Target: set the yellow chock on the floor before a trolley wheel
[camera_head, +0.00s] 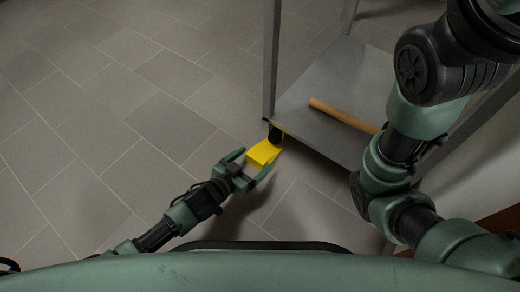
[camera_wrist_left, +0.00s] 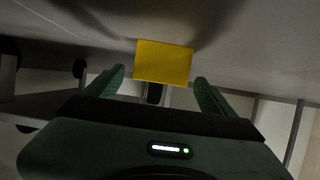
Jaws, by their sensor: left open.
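The yellow chock (camera_head: 263,153) sits on the tiled floor, close in front of the trolley's near corner wheel (camera_head: 275,133). Whether chock and wheel touch, I cannot tell. My left gripper (camera_head: 252,164) is low over the floor with its fingers spread, just short of the chock on the side away from the wheel. In the left wrist view the chock (camera_wrist_left: 165,62) shows beyond and between the open fingertips, with gaps on both sides. The dark wheel (camera_wrist_left: 154,93) is partly hidden by it. My right gripper is out of view.
The metal trolley (camera_head: 315,102) stands at the right, with a wooden rod (camera_head: 343,115) lying on its low shelf. My right arm passes in front of it. Another wheel (camera_wrist_left: 79,68) shows in the left wrist view. The floor at left is clear.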

